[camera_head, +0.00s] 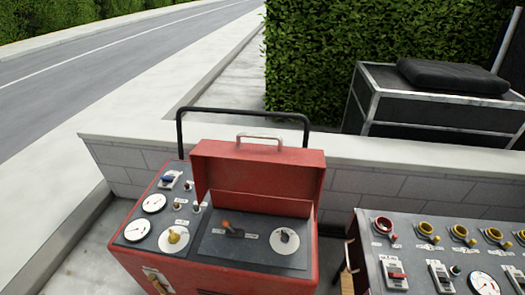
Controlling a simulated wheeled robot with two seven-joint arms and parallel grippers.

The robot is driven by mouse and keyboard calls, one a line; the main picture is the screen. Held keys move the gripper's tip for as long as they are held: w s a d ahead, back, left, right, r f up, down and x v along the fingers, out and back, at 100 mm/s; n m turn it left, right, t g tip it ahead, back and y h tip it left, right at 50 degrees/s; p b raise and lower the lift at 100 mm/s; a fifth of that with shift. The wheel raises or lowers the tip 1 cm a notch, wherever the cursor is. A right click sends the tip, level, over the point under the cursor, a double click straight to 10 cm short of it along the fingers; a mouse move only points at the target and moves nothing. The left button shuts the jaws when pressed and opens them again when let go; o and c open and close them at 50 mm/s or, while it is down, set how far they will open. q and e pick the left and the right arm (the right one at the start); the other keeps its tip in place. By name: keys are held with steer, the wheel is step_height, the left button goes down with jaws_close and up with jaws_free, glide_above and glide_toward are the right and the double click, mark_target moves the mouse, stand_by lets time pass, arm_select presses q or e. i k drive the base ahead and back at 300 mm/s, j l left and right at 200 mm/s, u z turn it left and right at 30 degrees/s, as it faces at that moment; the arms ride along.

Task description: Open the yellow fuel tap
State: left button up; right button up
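A red generator-like unit (212,277) with a dark grey top panel stands at the lower centre. A small yellow knob (173,237) sits on a round white plate at the panel's front left. A yellowish lever-like part (158,284) shows on a pale plate on the unit's front face, partly cut off by the bottom edge. I cannot read the labels, so I cannot tell which of the two is the fuel tap or how it is set. Neither of my grippers is in view.
The unit carries a raised red lid (258,174), an orange-tipped lever (230,229), gauges and a black tube handle (243,111). A grey control panel (460,262) with yellow-rimmed sockets stands at right. A low block wall (385,191) runs behind. A black case (430,105) stands beyond.

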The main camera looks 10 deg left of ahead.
mark_target(174, 238)
steer(key=u, duration=1.25)
steer(key=i+j+z, duration=0.25)
steer(key=j+z, duration=0.25)
steer(key=i+j+z, duration=0.15)
steer(key=j+z, duration=1.35)
steer(key=j, duration=0.15)
steer(key=k+j+z, duration=0.2)
steer(key=j+z, duration=0.3)
steer(key=k+j+z, duration=0.25)
steer(key=j+z, duration=0.25)
steer(key=j, duration=0.1)
